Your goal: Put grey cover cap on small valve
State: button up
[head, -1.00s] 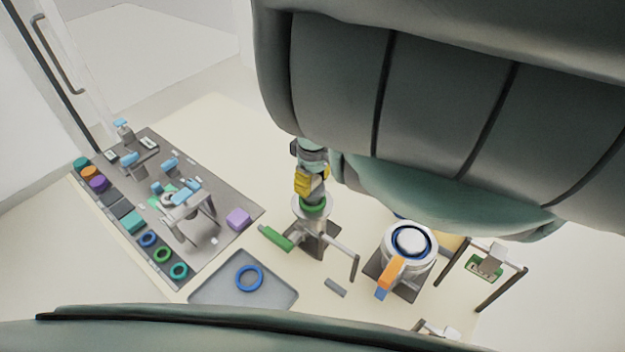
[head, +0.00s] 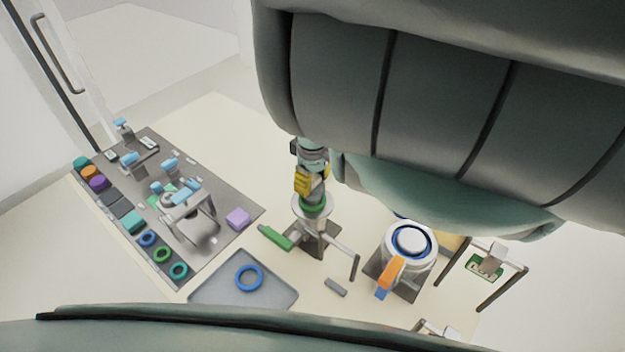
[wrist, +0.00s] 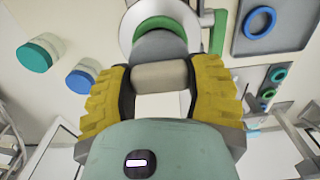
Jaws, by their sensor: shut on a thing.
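My gripper (head: 311,182) has yellow fingers and is over the small valve (head: 318,238), the upright stand with a green lever handle. In the wrist view my gripper (wrist: 160,85) is shut on the grey cover cap (wrist: 159,74), which spans between both fingers. A darker grey rounded part shows just beyond the cap, and the valve's pale round flange with a green ring (wrist: 165,14) lies beyond that. The cap is in line with the valve top. I cannot tell whether the cap touches or is seated on it; the fingers hide the contact in the head view.
A grey tray (head: 215,292) with a blue ring (head: 249,278) stands front left of the valve. A larger valve with an orange handle (head: 391,273) stands to the right. A dark board (head: 130,232) with several coloured caps and rings lies left. A lilac block (head: 238,218) sits on it.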

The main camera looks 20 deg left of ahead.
jog(key=shift+f+b, duration=1.05)
jog(key=shift+b, duration=0.15)
dwell(2.5)
jog(key=o, duration=1.3)
jog(key=shift+r, duration=0.1)
jog(key=shift+r+p, duration=2.8)
jog(key=shift+r, duration=0.35)
jog(key=shift+w+a, duration=0.1)
